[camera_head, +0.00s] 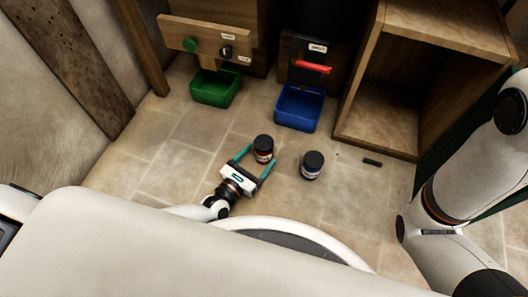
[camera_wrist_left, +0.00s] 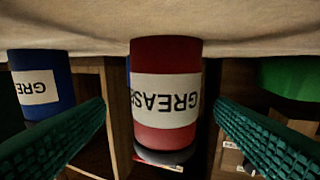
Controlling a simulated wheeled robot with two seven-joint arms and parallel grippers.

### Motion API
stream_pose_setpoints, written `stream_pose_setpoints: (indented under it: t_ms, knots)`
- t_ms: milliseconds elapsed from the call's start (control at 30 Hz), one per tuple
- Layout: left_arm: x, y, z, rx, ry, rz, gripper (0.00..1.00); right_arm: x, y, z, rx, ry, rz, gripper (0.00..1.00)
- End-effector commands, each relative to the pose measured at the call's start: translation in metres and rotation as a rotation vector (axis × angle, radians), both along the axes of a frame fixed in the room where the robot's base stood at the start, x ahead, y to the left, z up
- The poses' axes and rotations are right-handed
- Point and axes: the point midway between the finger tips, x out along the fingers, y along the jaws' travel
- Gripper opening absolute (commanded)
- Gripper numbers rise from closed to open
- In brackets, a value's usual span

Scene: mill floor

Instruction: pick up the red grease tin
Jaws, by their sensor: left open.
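The red grease tin (camera_head: 263,146) stands on the tiled floor with its dark lid up. My left gripper (camera_head: 261,157) is open at floor level, its teal fingers pointing at the tin, one to each side. In the left wrist view the picture is upside down, and the red tin (camera_wrist_left: 165,95) with its white GREASE label sits between the spread fingers (camera_wrist_left: 160,112). I cannot tell whether either finger touches it. My right arm shows at the right, but its gripper is out of the picture.
A blue tin (camera_head: 312,166) stands just right of the red one; it also shows in the left wrist view (camera_wrist_left: 40,85). Green (camera_head: 216,88) and blue (camera_head: 299,108) bins are behind. A small dark bar (camera_head: 372,162) lies near the open wooden cabinet (camera_head: 372,142).

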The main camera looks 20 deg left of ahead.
Motion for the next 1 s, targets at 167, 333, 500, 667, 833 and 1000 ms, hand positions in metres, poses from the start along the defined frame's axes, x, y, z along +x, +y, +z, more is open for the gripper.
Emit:
stream_pose_setpoints:
  t_ms: [167,333,500,667,833,1000]
  knots:
    - [0.013,-0.003,-0.001,-0.001,-0.002,0.001,0.78,0.000,0.000,-0.010,0.000,0.001,0.000,0.36]
    - [0.039,-0.008,-0.001,-0.001,-0.004,0.000,0.78,0.000,0.000,-0.029,0.000,0.001,0.000,0.36]
    - [0.054,-0.014,0.001,0.000,0.000,0.000,0.78,0.000,0.000,-0.034,0.000,0.001,0.000,0.36]
    - [0.056,-0.014,0.003,0.002,0.002,0.000,0.78,0.000,0.000,-0.033,-0.001,0.001,-0.001,0.36]
    - [0.055,-0.014,0.003,0.001,0.001,0.000,0.65,0.000,0.000,-0.033,-0.001,0.001,-0.001,0.36]
    - [0.055,-0.014,0.003,0.001,0.001,0.000,0.37,0.000,0.000,-0.033,-0.001,0.001,-0.001,0.36]
